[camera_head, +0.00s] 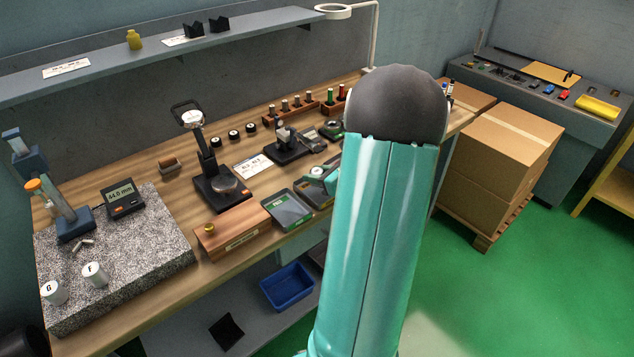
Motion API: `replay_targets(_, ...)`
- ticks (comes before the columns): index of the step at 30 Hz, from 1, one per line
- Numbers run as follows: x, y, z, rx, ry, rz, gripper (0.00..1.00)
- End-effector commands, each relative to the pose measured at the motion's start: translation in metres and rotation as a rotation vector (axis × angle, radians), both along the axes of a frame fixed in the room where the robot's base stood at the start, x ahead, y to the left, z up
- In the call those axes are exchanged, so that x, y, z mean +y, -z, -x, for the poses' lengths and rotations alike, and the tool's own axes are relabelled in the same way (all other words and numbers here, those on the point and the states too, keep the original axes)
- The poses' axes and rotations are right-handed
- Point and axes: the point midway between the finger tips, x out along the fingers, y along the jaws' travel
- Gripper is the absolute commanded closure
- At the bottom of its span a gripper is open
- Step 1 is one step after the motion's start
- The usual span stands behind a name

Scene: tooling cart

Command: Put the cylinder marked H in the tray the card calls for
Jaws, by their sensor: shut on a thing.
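Two white cylinders, marked G (54,292) and F (95,275), stand at the front left of the speckled granite plate (150,235). No letter H can be read anywhere. My gripper (318,174) shows only in part, left of my teal arm link, low over the trays. It appears shut on a small white cylinder (316,171), whose letter I cannot read. A dark tray with a green label (288,209) lies at the bench's front edge; another tray (313,195) beside it is partly covered by my gripper. A white card (254,166) lies behind them, its print too small to read.
A wooden box (233,233) stands left of the trays, with a dark stand (220,185) behind it. A gauge reads 44.0 mm (123,197). A blue bin (287,287) sits on the lower shelf. Cardboard boxes (510,145) stand right of the bench. My arm hides the bench's right part.

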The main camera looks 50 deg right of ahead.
Motion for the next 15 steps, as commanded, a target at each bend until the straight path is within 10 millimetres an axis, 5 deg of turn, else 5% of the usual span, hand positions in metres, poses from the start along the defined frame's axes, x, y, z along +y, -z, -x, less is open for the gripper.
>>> replay_targets(6,0.000,0.030,0.000,0.000,-0.001,-0.001,0.93)
replay_targets(15,0.000,0.031,0.000,0.000,-0.001,0.000,0.93)
